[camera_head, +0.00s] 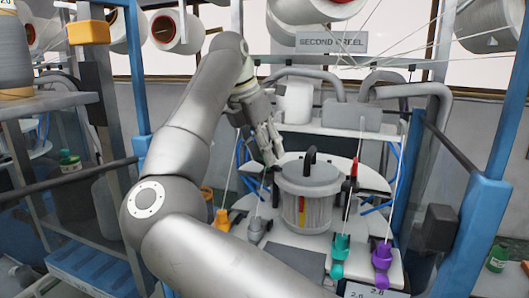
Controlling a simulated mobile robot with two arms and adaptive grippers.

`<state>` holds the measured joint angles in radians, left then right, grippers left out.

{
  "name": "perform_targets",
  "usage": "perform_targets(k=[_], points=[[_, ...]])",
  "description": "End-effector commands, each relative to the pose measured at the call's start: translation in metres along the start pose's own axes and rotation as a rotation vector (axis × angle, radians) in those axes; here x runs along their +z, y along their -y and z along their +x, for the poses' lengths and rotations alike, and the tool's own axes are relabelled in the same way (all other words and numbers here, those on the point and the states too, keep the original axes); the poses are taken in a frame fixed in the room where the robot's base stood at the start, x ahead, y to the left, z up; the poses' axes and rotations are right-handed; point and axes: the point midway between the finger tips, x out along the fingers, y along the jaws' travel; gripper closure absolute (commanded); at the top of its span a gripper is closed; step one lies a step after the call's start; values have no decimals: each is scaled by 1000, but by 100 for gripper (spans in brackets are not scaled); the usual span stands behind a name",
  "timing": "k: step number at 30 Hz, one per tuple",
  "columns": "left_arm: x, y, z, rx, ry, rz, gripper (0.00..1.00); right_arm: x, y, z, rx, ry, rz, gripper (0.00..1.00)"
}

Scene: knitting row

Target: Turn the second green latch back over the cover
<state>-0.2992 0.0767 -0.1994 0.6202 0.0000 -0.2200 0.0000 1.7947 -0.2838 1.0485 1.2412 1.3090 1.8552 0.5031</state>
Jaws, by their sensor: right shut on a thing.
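The cover (311,181) is a round, grey, translucent lid with a black handle on top, sitting on a pale round table. My right gripper (273,160) is at the cover's left edge, with its fingers pointing down and close together. It is shut on a small dark piece at the rim, mostly hidden by the fingers. I cannot make out its colour or whether it is a green latch. A red latch with a black end (353,172) stands upright at the cover's right side. No latch shows clearly as green. My left gripper is not in view.
Orange (222,221), grey (257,229), teal (340,250) and purple (382,258) yarn holders stand along the front, with threads rising from them. Blue posts (477,225) flank the machine. Grey pipes (410,91) run behind the cover. My arm blocks the left middle.

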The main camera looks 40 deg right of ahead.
Motion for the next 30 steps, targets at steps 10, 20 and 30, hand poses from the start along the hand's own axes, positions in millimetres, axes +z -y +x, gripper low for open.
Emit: perform_targets(k=[10, 20, 30], points=[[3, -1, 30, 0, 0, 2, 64, 0, 2, 3, 105, 3, -240, 87], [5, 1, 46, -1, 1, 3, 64, 1, 2, 1, 182, 3, -431, 87], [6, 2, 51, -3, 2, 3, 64, 2, 3, 0, 213, 4, -508, 87]])
